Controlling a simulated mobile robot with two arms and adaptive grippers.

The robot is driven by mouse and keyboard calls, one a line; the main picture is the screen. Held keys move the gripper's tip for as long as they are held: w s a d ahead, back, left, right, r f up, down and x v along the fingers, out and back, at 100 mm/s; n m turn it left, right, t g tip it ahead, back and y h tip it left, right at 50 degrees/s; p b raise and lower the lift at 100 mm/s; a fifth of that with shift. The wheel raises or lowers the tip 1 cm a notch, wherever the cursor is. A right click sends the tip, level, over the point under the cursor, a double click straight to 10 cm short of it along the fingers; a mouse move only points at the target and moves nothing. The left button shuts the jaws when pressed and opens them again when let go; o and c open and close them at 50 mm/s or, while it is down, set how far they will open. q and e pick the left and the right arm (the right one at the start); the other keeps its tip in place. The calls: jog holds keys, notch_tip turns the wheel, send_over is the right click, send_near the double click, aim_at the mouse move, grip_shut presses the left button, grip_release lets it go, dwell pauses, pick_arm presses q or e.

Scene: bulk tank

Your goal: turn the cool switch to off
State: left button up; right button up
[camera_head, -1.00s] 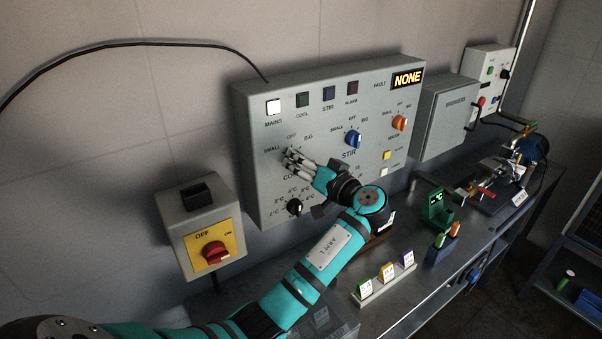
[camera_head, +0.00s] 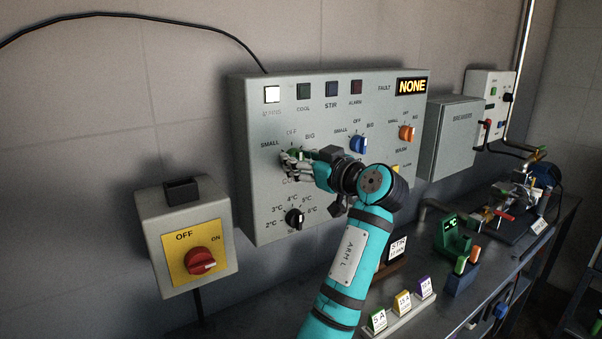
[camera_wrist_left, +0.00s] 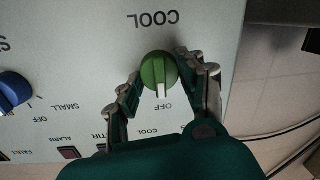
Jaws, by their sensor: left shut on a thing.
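The cool switch is a green knob (camera_head: 293,152) on the grey control panel (camera_head: 262,205), under its OFF mark between SMALL and BIG. In the left wrist view the green knob (camera_wrist_left: 158,69) is seen upside down, and its white pointer is directed at the OFF label. My left gripper (camera_head: 288,161) is shut on the knob, with one finger on each side of it in the left wrist view (camera_wrist_left: 160,76). In the head view the fingers cover part of the knob. My right gripper is not in view.
A blue stir knob (camera_head: 358,145) and an orange knob (camera_head: 406,133) sit to the right. A black temperature dial (camera_head: 294,218) is below. A red mains switch (camera_head: 201,261) is at lower left. The MAINS lamp (camera_head: 272,94) is lit; the fault display (camera_head: 412,86) reads NONE.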

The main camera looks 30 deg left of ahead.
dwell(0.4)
pick_arm(q)
jog(key=o, duration=1.2)
jog(key=shift+c, duration=0.2)
jog(key=f+v, duration=0.1)
jog(key=v, duration=1.1)
jog(key=shift+r, duration=0.5)
